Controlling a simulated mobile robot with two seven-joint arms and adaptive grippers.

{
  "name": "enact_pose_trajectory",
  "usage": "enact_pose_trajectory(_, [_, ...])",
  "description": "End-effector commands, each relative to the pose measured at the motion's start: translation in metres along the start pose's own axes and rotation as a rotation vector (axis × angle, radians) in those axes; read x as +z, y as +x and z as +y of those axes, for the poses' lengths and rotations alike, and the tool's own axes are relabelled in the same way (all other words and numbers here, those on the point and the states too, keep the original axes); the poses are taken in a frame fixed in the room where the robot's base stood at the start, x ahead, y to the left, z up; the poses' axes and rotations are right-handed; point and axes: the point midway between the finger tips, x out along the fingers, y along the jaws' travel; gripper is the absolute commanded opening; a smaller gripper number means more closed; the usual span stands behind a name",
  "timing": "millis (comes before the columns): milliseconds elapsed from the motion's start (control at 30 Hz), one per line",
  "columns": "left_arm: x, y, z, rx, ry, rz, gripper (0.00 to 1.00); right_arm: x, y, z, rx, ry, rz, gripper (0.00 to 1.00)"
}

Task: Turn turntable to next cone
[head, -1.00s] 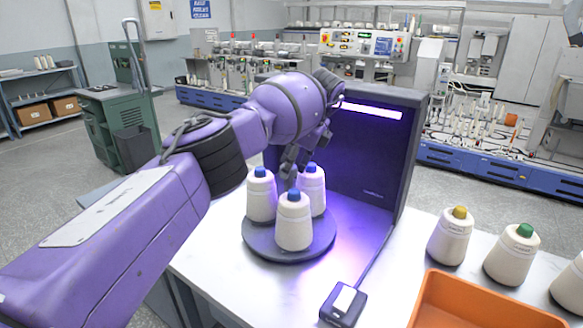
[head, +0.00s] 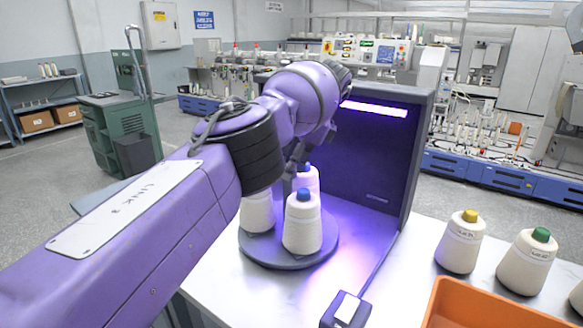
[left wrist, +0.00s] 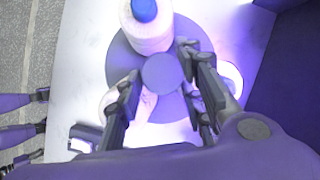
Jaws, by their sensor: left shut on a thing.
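The round grey turntable (head: 290,258) stands on the white table and carries three cream cones with blue tips. One cone (head: 302,225) is at the front, one (head: 257,215) at the left with its top hidden by my arm, and one (head: 310,180) behind, partly covered. My left gripper (head: 295,157) is above the turntable's middle. In the left wrist view its fingers (left wrist: 160,76) are shut on the round grey centre knob (left wrist: 162,73). A blue-tipped cone (left wrist: 150,32) stands just beyond the knob there.
A dark panel booth (head: 375,165) with a glowing violet lamp stands close behind and right of the turntable. A small box (head: 346,309) is in front. Yellow-tipped (head: 461,243) and green-tipped (head: 527,262) cones and an orange bin (head: 490,305) are at the right.

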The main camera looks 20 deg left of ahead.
Motion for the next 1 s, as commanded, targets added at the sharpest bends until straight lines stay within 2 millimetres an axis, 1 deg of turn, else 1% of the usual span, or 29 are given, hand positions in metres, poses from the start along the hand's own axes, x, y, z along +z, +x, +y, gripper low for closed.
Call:
enact_pose_trajectory(33, [-0.0014,0.0065,0.0038,0.018,0.000,-0.003,0.00,0.0003,0.0006,0.0000,0.000,0.000,0.000,0.40])
enact_pose_trajectory(367, [-0.0018,0.0066,0.0040,0.019,0.001,-0.002,0.00,0.0023,0.0013,0.0001,0.000,0.000,-0.003,0.40])
enact_pose_trajectory(400, [-0.0018,0.0066,0.0040,0.019,0.001,-0.001,0.39,0.0029,0.0014,0.0000,0.000,0.000,-0.004,0.40])
enact_pose_trajectory(500, [-0.0016,0.0060,0.0035,0.017,0.001,-0.001,0.51,0.0038,0.0017,0.0000,0.000,0.000,-0.005,0.40])
enact_pose_trajectory(700, [-0.0010,0.0033,0.0021,0.010,0.000,-0.001,0.51,0.0057,0.0020,0.0000,0.000,0.000,-0.009,0.40])
enact_pose_trajectory(800, [-0.0009,0.0025,0.0017,0.008,0.000,0.000,0.51,0.0018,0.0024,0.0002,0.000,0.000,-0.001,0.40])
enact_pose_trajectory(1000, [-0.0002,0.0013,0.0013,0.004,0.005,0.001,0.51,0.0001,0.0011,0.0002,0.000,0.000,0.000,0.40])
